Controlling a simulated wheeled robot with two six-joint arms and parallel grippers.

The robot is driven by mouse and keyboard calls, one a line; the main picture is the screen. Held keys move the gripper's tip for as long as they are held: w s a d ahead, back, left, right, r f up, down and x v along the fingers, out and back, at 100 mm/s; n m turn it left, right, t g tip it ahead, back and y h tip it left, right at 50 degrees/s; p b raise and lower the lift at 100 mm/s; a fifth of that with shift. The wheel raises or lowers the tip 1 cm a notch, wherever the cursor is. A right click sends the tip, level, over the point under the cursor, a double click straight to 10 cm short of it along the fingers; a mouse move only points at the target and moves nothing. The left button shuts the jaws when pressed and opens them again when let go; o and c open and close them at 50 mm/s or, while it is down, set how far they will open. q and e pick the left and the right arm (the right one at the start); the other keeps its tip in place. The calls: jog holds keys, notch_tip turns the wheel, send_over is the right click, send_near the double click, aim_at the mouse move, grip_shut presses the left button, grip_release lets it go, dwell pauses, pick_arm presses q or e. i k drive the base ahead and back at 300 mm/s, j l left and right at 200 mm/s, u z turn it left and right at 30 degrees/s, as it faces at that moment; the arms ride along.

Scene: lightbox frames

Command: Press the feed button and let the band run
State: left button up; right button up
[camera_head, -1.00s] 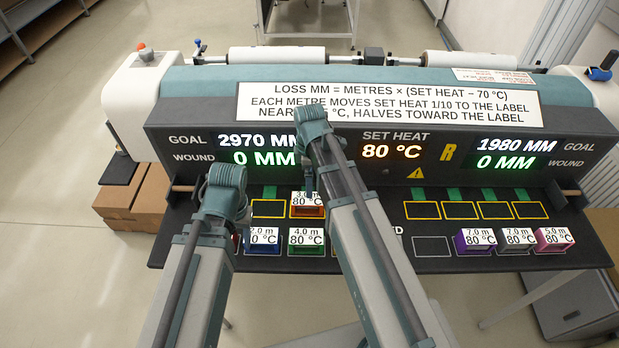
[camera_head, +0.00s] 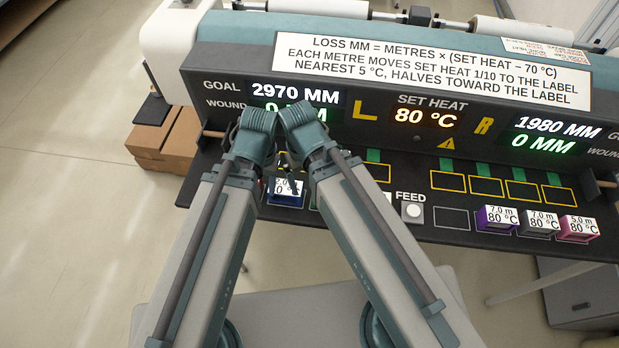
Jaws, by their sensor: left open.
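The FEED button (camera_head: 413,211) is a pale round cap on the dark shelf, right of my right forearm, with no gripper touching it. My left gripper (camera_head: 289,176) is open, its dark fingers small between the two wrists, just above the blue box (camera_head: 287,198). Whether the fingers touch the box I cannot tell. My right gripper is hidden behind its own wrist and forearm, which also cover most of the left slots. The left display (camera_head: 295,92) reads goal 2970 MM, wound 0 MM; the right display (camera_head: 555,128) reads goal 1980 MM, wound 0 MM. Set heat (camera_head: 410,117) reads 80 °C.
Purple (camera_head: 496,220), grey (camera_head: 540,224) and pink (camera_head: 578,229) boxes stand at the shelf's right. Several yellow-outlined slots (camera_head: 486,187) behind them are empty. My wrists are close together. Brown cartons (camera_head: 165,138) lie left of the machine.

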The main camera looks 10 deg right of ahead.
aim_at(413, 211)
jog(key=z, duration=1.3)
